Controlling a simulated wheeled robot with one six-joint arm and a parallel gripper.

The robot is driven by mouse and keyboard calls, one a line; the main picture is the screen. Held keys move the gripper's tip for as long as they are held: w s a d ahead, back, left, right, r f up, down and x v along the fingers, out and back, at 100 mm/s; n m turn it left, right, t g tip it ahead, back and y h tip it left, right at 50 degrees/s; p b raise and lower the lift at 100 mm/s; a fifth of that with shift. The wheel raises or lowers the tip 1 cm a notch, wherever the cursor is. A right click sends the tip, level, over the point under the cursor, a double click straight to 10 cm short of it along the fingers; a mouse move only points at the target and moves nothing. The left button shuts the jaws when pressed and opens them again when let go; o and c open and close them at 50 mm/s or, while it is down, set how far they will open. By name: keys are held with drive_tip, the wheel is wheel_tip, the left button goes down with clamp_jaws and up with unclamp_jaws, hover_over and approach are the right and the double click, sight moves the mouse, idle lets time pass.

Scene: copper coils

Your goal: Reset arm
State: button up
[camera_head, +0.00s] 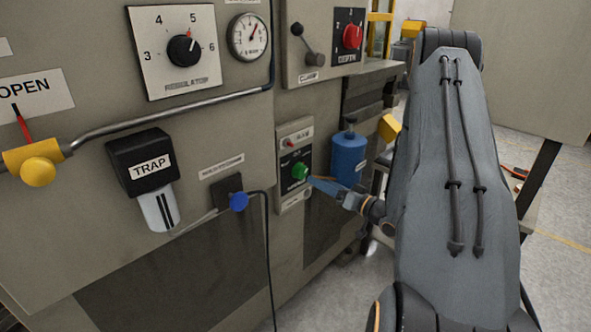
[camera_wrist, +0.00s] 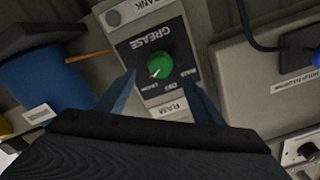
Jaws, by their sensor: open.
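My gripper (camera_head: 322,184) is in front of the grease switch panel, beside a green knob (camera_head: 299,171). In the wrist view my gripper (camera_wrist: 162,84) shows two blue fingers spread apart, with the green knob (camera_wrist: 160,65) seen between and beyond them. I cannot tell whether a finger touches the knob. The fingers hold nothing that I can see. My arm (camera_head: 445,170) runs down the right side of the head view, and its forearm is partly hidden behind the large grey link.
A blue canister (camera_head: 348,158) stands just behind and right of the gripper. A blue plug with a black cable (camera_head: 239,201), a TRAP unit (camera_head: 143,165) and a pipe (camera_head: 170,117) stick out from the machine front. Open floor (camera_head: 555,240) lies at the right.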

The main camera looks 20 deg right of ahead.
sight(301, 177)
drive_tip(key=w+a+g+h, duration=0.2)
drive_tip(key=w+a+n+g+h, duration=0.1)
drive_tip(key=w, duration=0.1)
drive_tip(key=shift+a+r+g, duration=0.15)
drive_tip(key=shift+r+g, duration=0.15)
drive_tip(key=shift+r, duration=0.1)
drive_tip(key=s+a+r+g+h, duration=0.1)
drive_tip(key=s+a+r+g, duration=0.2)
drive_tip(key=s+a+g, duration=0.3)
drive_tip(key=s+a+r+n+g+h, duration=0.1)
drive_tip(key=s+a+r+g+h, duration=0.1)
drive_tip(key=s+a+g, duration=0.5)
drive_tip(key=s+a, duration=0.3)
drive_tip(key=s, duration=0.5)
drive_tip(key=s+a, duration=0.3)
drive_tip(key=s, duration=0.5)
drive_tip(key=shift+s+a+r, duration=0.2)
drive_tip(key=shift+a+r, duration=0.2)
drive_tip(key=shift+c, duration=0.3)
